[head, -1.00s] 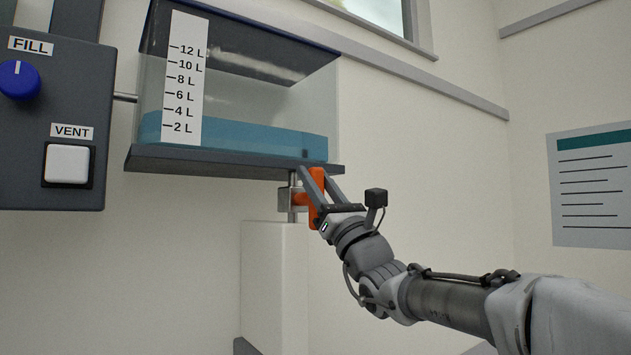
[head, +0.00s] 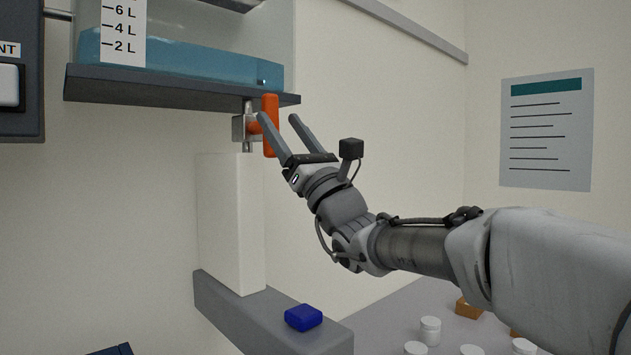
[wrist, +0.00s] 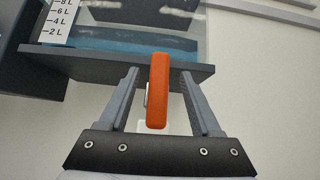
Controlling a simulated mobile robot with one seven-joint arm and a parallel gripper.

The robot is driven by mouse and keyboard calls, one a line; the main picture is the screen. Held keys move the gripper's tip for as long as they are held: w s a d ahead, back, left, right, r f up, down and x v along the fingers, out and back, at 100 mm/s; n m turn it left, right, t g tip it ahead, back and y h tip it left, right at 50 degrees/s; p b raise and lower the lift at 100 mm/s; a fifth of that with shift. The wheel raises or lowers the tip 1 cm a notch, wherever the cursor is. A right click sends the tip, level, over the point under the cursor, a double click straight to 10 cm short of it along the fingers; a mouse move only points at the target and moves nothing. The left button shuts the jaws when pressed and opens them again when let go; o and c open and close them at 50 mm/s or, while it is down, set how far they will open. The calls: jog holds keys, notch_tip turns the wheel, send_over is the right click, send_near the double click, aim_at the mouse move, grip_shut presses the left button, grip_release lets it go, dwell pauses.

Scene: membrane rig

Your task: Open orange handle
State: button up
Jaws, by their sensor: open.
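The orange handle (head: 270,125) stands upright on the metal valve (head: 241,128) under the tank shelf. In the wrist view the handle (wrist: 158,90) appears as a vertical bar between the two fingers, with a gap on each side. My gripper (head: 277,117) is open, its fingers pointing up and left at the handle. In the head view one finger overlaps the handle's left edge and the other is to its right. I see no finger clearly touching it.
The tank (head: 190,48) with blue liquid sits on a dark shelf (head: 170,88) just above. A white column (head: 230,220) stands below the valve. A blue block (head: 303,317) lies on a grey ledge (head: 225,310). White jars (head: 430,330) stand at lower right.

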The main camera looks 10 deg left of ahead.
jog(key=b+v, duration=0.1)
jog(key=v, duration=1.1)
jog(key=shift+b, duration=0.4)
jog(key=s+a+f+n+g+h+p, duration=0.1)
jog(key=s+a+f+n+g, duration=0.1)
jog(key=s+f+n+g, duration=0.25)
jog(key=s+a+f+n+g+h, duration=0.1)
jog(key=s+a+f+n+g, duration=0.15)
jog(key=f+n+g, duration=0.35)
jog(key=s+d+f+n+g+h+p, duration=0.2)
jog(key=s+d+f+n+h, duration=0.2)
jog(key=s+f+n+h, duration=0.45)
jog(key=s+d+f+n+h+p, duration=0.1)
jog(key=d+f+n+h, duration=0.1)
jog(key=d, duration=0.4)
jog(key=s+d+f+n+t+h+p, duration=0.1)
jog(key=s+d+f+n+h, duration=0.1)
jog(key=d+f+h, duration=0.2)
jog(key=s+d+f+n+h+p, duration=0.1)
jog(key=d+f+h, duration=0.3)
jog(key=d, duration=0.6)
jog(key=shift+s+d+n+h, duration=0.25)
jog(key=shift+s+n+h, duration=0.1)
jog(key=shift+s+n, duration=0.35)
